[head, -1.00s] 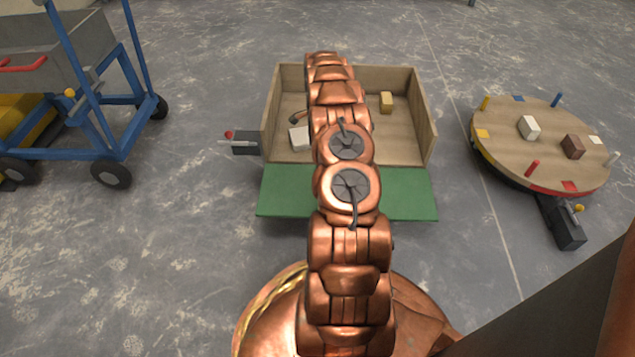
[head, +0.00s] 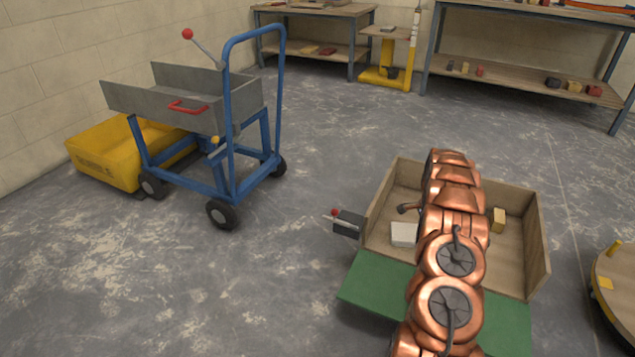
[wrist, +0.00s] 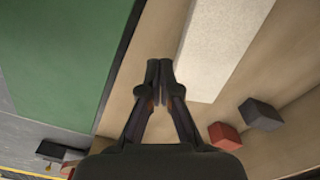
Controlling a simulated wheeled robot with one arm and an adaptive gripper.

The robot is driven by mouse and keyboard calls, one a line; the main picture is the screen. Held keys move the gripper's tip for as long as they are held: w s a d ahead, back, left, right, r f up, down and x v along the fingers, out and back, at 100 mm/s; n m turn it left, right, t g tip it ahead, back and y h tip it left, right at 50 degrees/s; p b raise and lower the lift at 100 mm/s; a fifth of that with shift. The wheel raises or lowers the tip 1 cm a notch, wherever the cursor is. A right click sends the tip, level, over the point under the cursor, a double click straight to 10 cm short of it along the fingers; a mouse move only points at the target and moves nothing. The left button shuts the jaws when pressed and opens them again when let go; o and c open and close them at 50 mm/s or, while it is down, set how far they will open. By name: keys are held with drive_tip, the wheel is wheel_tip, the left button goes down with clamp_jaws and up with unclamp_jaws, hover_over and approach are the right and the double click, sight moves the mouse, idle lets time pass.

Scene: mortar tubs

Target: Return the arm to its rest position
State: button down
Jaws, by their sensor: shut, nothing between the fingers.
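My copper arm (head: 455,210) reaches out over an open wooden box (head: 535,235) in the head view. In the wrist view my gripper (wrist: 160,66) has its two dark fingers together with nothing between them. It is above the bare wooden floor of the box, between the green flap (wrist: 60,60) and a white block (wrist: 222,45). The white block also shows in the head view (head: 403,234). I cannot tell the gripper's exact height. The arm hides most of the gripper in the head view.
Red (wrist: 224,136) and dark grey (wrist: 262,114) blocks lie in the box; a yellow block (head: 498,219) sits right of the arm. A blue trolley (head: 229,150) and yellow tub (head: 105,150) stand left. A round turntable (head: 615,285) is at right. Floor between is clear.

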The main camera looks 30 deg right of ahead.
drive_tip(key=w+a+r+n+p, duration=0.1)
drive_tip(key=a+r+n+p, duration=0.2)
drive_tip(key=r, duration=0.5)
drive_tip(key=a+r+p, duration=0.4)
drive_tip(key=a+r, duration=0.1)
drive_tip(key=r, duration=0.2)
drive_tip(key=w+a+r+n+p, duration=0.1)
drive_tip(key=a+r+n+p, duration=0.15)
drive_tip(key=a+r, duration=0.4)
drive_tip(key=s+a+r+n+p, duration=0.3)
drive_tip(key=a+r+p, duration=0.4)
drive_tip(key=r, duration=0.6)
drive_tip(key=s+a+r+n+p, duration=0.25)
drive_tip(key=a+r+p, duration=0.45)
drive_tip(key=r, duration=0.6)
drive_tip(key=s+a+r+n+g+p, duration=0.1)
drive_tip(key=s+a+r+n+p, duration=0.5)
drive_tip(key=s+a+r+p, duration=0.8)
drive_tip(key=s+a+r+n+p, duration=0.2)
drive_tip(key=s+a+r+p, duration=0.1)
drive_tip(key=s+r, duration=0.3)
drive_tip(key=s+a+r+n+p, duration=0.3)
drive_tip(key=s+r, duration=0.4)
drive_tip(key=s, duration=0.3)
drive_tip(key=shift+a+g+p, duration=0.4)
drive_tip(key=shift+a+p, duration=0.05)
drive_tip(key=shift+a, duration=0.2)
drive_tip(key=shift+d, duration=0.15)
